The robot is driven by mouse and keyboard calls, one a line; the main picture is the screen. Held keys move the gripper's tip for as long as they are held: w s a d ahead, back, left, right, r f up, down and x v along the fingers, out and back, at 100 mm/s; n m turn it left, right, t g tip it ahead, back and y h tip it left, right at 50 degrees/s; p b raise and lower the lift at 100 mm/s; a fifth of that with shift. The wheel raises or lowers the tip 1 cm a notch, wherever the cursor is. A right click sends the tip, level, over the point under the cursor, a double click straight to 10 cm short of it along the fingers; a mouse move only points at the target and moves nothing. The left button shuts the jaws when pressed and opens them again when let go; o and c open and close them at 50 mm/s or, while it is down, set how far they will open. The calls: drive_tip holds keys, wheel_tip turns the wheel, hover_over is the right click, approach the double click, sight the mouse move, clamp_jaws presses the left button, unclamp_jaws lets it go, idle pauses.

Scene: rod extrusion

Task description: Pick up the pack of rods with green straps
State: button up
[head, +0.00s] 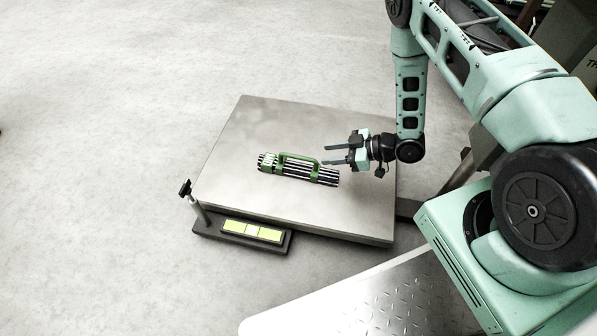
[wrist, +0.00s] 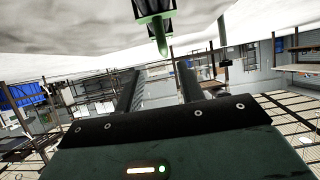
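The pack of dark rods (head: 298,170) lies on its side on the metal platform (head: 345,215). It has green straps and a green handle arching over its top. My gripper (head: 324,155) is open and empty, just right of and above the pack, with its fingers pointing left across the platform. In the wrist view my two dark fingers (wrist: 158,70) stand apart with nothing between them. A dark end with a green handle (wrist: 158,35), which looks like the pack seen end-on, hangs in at the top edge, beyond the fingertips.
A dark base with a yellow-green panel (head: 252,231) and a short post (head: 196,205) stands at the platform's front left. A diamond-plate surface (head: 375,300) lies at the bottom. Concrete floor (head: 110,150) is clear at left. The wrist view shows racks in the distance.

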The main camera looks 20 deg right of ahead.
sight(298, 156)
drive_tip(key=b+x, duration=0.2)
drive_tip(key=x, duration=0.3)
drive_tip(key=shift+a+f, duration=0.1)
drive_tip(key=b+x, duration=0.3)
drive_tip(key=x, duration=0.1)
drive_tip(key=shift+s+a+b, duration=0.2)
drive_tip(key=shift+a+b, duration=0.1)
drive_tip(key=shift+b, duration=0.05)
drive_tip(key=shift+w+a+f, duration=0.1)
drive_tip(key=shift+w+a, duration=0.3)
drive_tip(key=shift+a, duration=0.1)
clamp_jaws()
idle(0.6)
